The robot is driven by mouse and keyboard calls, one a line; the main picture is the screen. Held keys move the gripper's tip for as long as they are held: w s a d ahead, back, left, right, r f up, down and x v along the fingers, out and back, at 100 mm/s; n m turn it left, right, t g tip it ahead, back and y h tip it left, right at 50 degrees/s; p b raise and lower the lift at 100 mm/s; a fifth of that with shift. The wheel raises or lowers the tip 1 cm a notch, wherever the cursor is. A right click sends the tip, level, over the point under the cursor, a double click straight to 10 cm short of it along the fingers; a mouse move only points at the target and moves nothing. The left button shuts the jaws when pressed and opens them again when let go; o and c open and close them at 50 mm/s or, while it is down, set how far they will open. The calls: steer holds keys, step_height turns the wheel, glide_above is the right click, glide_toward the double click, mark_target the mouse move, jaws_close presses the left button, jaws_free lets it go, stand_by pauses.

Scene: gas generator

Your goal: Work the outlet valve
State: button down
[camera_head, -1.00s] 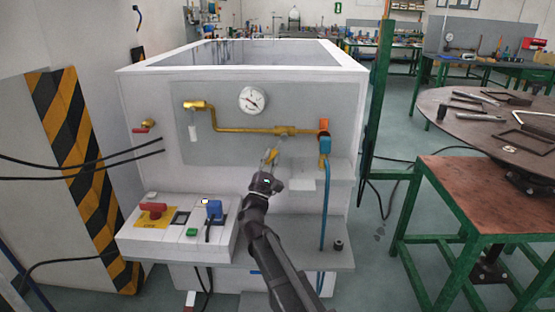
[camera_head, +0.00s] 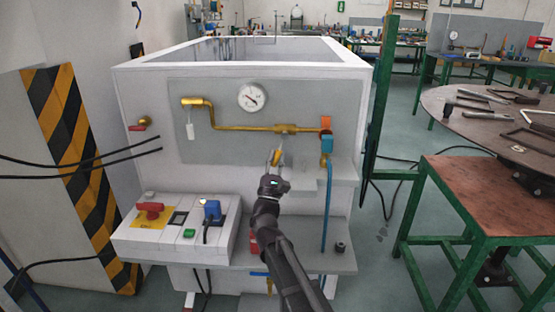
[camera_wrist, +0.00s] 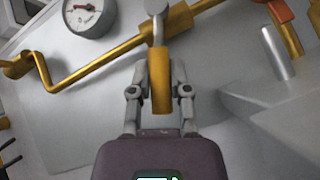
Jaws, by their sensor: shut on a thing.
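A valve lever with a yellow grip (camera_head: 278,157) hangs from the brass pipe (camera_head: 250,127) on the white generator's front panel. In the wrist view the yellow grip (camera_wrist: 160,92) points down from a grey stem under the pipe. My gripper (camera_head: 275,160) is at this lever, below the pipe. In the wrist view the fingers of my gripper (camera_wrist: 160,74) are one on each side of the yellow grip, shut on it. No label names the valve.
A pressure gauge (camera_head: 252,97) is above the pipe. Orange (camera_head: 326,122) and blue (camera_head: 327,144) fittings are to the right, with a blue hose. A red handle (camera_head: 137,128) is at left. A control box (camera_head: 180,232) and ledge lie below. A green-legged table (camera_head: 490,195) stands right.

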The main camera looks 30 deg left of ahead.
steer(key=c, duration=0.6)
jaws_free()
steer(key=shift+o, duration=0.2)
